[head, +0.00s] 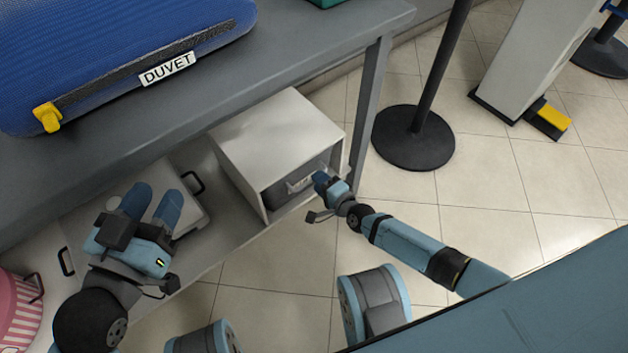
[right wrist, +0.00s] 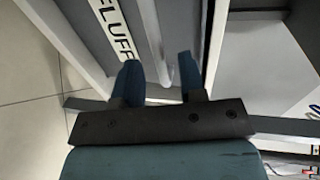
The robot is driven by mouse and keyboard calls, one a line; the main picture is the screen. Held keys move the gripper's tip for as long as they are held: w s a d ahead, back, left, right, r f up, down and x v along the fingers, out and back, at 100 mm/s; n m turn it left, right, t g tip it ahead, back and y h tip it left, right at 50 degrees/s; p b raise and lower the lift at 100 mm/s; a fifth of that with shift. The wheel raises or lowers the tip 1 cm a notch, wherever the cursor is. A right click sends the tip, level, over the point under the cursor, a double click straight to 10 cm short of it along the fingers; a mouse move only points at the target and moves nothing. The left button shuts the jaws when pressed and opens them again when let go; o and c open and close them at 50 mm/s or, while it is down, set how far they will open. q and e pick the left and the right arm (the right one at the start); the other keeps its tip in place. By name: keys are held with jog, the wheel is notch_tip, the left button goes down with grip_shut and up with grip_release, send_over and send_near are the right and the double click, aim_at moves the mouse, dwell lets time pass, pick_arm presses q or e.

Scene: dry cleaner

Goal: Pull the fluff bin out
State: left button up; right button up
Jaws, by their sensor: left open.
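The fluff bin (head: 292,188) is a dark grey drawer inside a white box-shaped housing (head: 277,140) under the table. Its white "FLUFF" label (right wrist: 113,28) and a pale bar handle (right wrist: 158,45) show in the right wrist view. My right gripper (head: 322,180) is at the bin's front; in the right wrist view its two blue fingers (right wrist: 160,78) stand apart, with the handle's end between them. I cannot tell whether they touch it. My left gripper (head: 152,203) is open and empty, over a pale lidded case on the left.
The grey table (head: 300,62) bears a blue bag (head: 120,50) labelled "DUVET". Its leg (head: 370,115) stands just right of the housing. A pale case with a black handle (head: 193,184) and a pink striped container (head: 18,315) are at left. A post's round base (head: 413,138) stands on open tiled floor.

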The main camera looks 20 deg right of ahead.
pick_arm(q)
jog(key=shift+w+a+r+m+t+b, duration=0.1)
jog(key=shift+w+a+m+t+b, duration=0.05)
jog(key=shift+w+m+t+b, duration=0.2)
pick_arm(e)
jog(key=x, duration=0.3)
jog(key=shift+c, duration=0.2)
grip_shut()
